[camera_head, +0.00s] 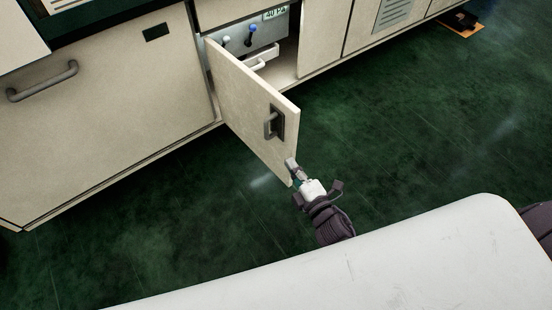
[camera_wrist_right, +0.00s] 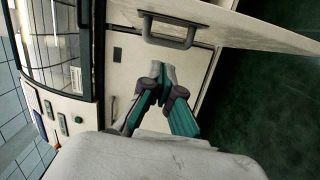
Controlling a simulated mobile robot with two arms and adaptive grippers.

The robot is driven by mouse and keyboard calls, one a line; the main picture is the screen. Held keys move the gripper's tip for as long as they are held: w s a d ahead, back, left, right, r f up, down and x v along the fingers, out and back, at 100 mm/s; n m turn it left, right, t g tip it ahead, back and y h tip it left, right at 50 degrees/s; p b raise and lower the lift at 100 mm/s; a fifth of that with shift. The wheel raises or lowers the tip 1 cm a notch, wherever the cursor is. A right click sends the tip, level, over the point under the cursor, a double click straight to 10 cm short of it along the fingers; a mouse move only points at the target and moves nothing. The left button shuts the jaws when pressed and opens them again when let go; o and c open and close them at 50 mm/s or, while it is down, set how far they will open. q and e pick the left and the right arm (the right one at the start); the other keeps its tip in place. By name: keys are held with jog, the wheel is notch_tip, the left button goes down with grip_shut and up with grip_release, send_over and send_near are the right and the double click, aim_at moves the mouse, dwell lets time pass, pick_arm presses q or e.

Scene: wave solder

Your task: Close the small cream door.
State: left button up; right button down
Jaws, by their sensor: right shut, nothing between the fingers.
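The small cream door (camera_head: 245,105) stands open in the head view, swung out from the cabinet front over the floor. Its dark handle (camera_head: 272,122) is near its free edge. My right gripper (camera_head: 291,165) is shut and empty at the lower corner of the door's free edge. Its fingertips overlap the door in the picture; I cannot tell whether they touch it. In the right wrist view the closed fingers (camera_wrist_right: 160,73) point toward cream panels, with a grey handle (camera_wrist_right: 170,33) above them. My left gripper is not in view.
The open compartment (camera_head: 285,62) shows blue and white knobs and a small display. A large cream panel with a grey handle (camera_head: 42,82) lies to the left, a vented panel (camera_head: 392,14) to the right. The dark green floor (camera_head: 430,120) is clear around the door.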

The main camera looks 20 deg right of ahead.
jog(key=r, duration=0.2)
jog(key=n, duration=0.1)
send_near(278, 116)
jog(key=shift+t, duration=0.3)
jog(key=w+a, duration=0.2)
jog(key=a, duration=0.2)
jog(key=shift+w+a+f, duration=0.25)
jog(key=shift+w+f, duration=0.1)
jog(key=shift+w, duration=0.05)
jog(key=d, duration=0.1)
jog(key=w+d, duration=0.2)
jog(key=shift+d, duration=0.3)
jog(key=shift+d, duration=0.1)
